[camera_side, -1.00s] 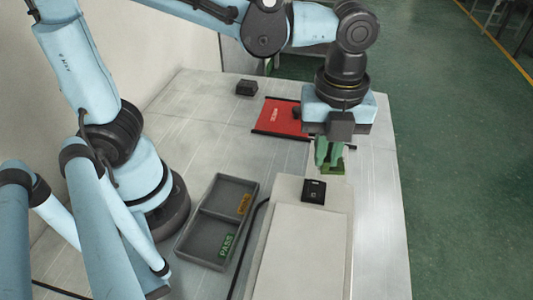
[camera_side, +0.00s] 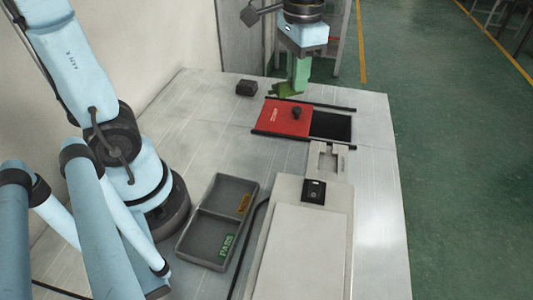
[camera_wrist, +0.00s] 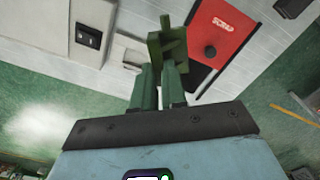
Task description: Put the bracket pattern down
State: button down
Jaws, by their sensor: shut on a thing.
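My gripper (camera_side: 298,78) has green fingers and is shut on the green bracket pattern (camera_side: 284,90). It holds the pattern above the table's far edge, behind the red SCRAP cover. In the wrist view, the bracket pattern (camera_wrist: 168,42) juts out beyond the fingertips of my gripper (camera_wrist: 159,75), and looks angular. The red SCRAP cover (camera_side: 281,120) has a black knob and sits between two dark rails. A black opening (camera_side: 330,126) shows to its right. A grey two-compartment tray (camera_side: 201,222) stands nearer the camera, with a green PASS label and an orange label.
The pale machine (camera_side: 304,240) with a black control box (camera_side: 314,191) stands at the front right, a notched pale holder (camera_side: 325,160) at its far end. A small black block (camera_side: 246,88) lies left of the cover. Table between tray and cover is clear.

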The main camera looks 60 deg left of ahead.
jog(key=shift+a+r+n, duration=0.15)
jog(key=shift+a+n, duration=0.45)
jog(key=shift+n, duration=0.2)
jog(key=shift+s+a+n, duration=0.15)
jog(key=shift+s+n, duration=0.25)
jog(key=shift+s, duration=0.05)
jog(key=s+f+n, duration=0.3)
jog(key=s+n, duration=0.1)
jog(key=s, duration=0.4)
jog(key=s+f+n, duration=0.3)
jog(key=s+n, duration=0.2)
jog(key=s, duration=0.3)
jog(key=a+f, duration=0.2)
jog(key=a, duration=0.2)
jog(key=s+a+f, duration=0.1)
jog(key=a+f, duration=0.1)
jog(key=a, duration=0.2)
jog(key=s+a+f, duration=0.1)
jog(key=a+f, duration=0.1)
jog(key=a, duration=0.2)
jog(key=shift+a+f, duration=0.2)
jog(key=shift+f, duration=2.15)
jog(key=shift+f, duration=0.1)
jog(key=c, duration=1.2)
grip_release()
